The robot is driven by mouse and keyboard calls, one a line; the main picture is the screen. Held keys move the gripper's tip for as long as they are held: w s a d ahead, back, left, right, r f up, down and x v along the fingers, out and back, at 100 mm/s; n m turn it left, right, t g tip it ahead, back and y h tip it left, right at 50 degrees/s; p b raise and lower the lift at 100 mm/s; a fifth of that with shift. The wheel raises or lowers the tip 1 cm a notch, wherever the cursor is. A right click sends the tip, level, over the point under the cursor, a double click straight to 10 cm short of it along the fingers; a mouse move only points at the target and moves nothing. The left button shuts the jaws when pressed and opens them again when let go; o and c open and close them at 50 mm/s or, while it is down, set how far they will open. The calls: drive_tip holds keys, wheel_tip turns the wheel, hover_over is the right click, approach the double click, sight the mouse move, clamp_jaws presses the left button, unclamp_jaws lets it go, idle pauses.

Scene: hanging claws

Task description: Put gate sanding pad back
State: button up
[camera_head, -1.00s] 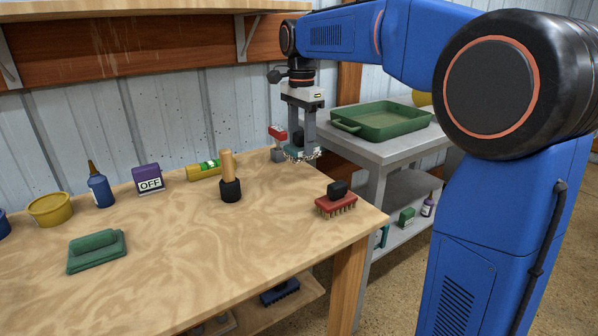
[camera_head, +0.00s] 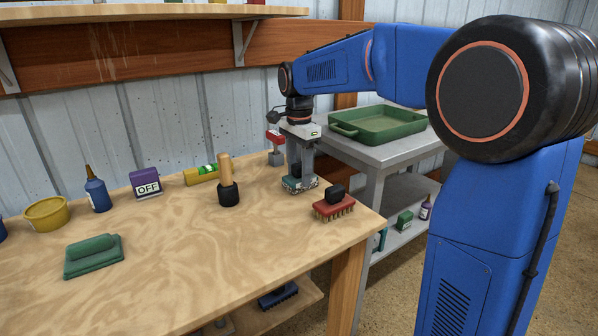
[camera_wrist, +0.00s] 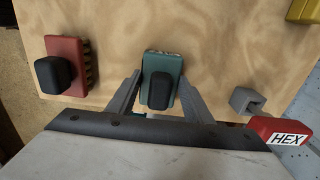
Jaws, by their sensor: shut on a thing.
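A teal sanding pad (camera_head: 291,186) with a speckled lower face and a black knob is in my gripper (camera_head: 301,176). In the wrist view the pad (camera_wrist: 163,63) sits between my two fingers (camera_wrist: 160,86), which are shut on its black knob. The pad is at or just above the wooden tabletop, near its back right corner; I cannot tell whether it touches the wood. The knob is partly hidden by the fingers in the head view.
A red bristle brush (camera_head: 333,207) lies at the right table edge. A red and grey HEX tool (camera_head: 275,137) stands just behind my gripper. A wooden-handled mallet (camera_head: 227,182) stands to the left. A green tray (camera_head: 375,136) is on the side cart. The front middle tabletop is clear.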

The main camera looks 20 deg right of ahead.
sight(299, 164)
drive_tip(key=shift+f, duration=0.1)
drive_tip(key=o, duration=1.5)
drive_tip(key=shift+c, duration=0.2)
wheel_tip(299, 164, up, 12)
drive_tip(key=shift+r, duration=0.15)
drive_tip(key=shift+s, duration=0.1)
